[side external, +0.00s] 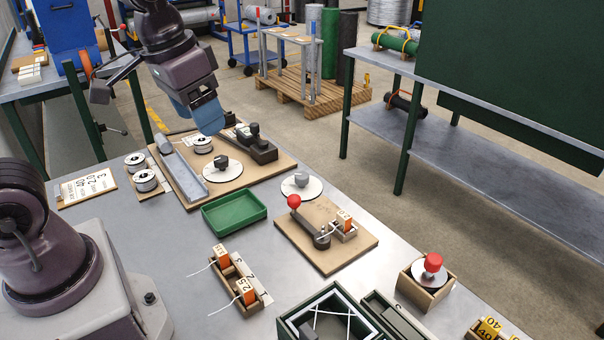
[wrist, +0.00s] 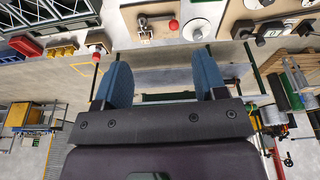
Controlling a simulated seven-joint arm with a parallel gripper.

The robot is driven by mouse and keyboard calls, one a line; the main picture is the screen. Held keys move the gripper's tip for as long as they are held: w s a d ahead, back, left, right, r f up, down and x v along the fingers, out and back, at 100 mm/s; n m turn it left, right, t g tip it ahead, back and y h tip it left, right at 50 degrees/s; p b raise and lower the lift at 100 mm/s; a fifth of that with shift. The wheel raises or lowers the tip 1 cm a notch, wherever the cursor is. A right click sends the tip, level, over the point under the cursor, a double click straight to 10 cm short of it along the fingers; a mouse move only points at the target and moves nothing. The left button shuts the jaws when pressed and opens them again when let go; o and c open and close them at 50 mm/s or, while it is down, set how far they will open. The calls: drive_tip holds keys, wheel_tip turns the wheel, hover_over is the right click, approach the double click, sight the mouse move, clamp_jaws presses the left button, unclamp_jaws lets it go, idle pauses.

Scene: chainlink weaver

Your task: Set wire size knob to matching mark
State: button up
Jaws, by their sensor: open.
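Two white discs with grey knobs show in the side external view. One disc (side external: 223,169) lies on the larger wooden board; the other disc (side external: 301,187) sits on the bench beside the smaller board. I cannot tell which is the wire size knob, and their marks are too small to read. They also show at the top of the wrist view, one near the middle (wrist: 197,29) and one at the edge. My gripper (side external: 208,115) hangs above the back of the larger board, touching neither disc. Its blue fingers are apart and empty in the wrist view (wrist: 164,80).
A numbered card (side external: 85,187) lies at left, near wire spools (side external: 146,181). A green tray (side external: 234,213), a red-knobbed lever (side external: 295,201), orange-tagged blocks (side external: 246,291) and a red-knobbed box (side external: 432,262) stand on the bench. A dark clamp (side external: 258,149) sits near my gripper.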

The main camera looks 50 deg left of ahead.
drive_tip(key=w+a+f+g, duration=0.1)
drive_tip(key=w+a+f, duration=0.15)
drive_tip(key=w, duration=0.35)
drive_tip(key=w+a+f+g, duration=0.1)
drive_tip(key=w+a+f, duration=0.15)
drive_tip(key=w, duration=0.35)
drive_tip(key=m, duration=0.4)
approach(302, 175)
drive_tip(key=shift+g, duration=0.3)
drive_tip(key=f, duration=0.9)
drive_tip(key=shift+w+f, duration=0.25)
drive_tip(key=shift+w, duration=0.1)
drive_tip(key=c, duration=0.9)
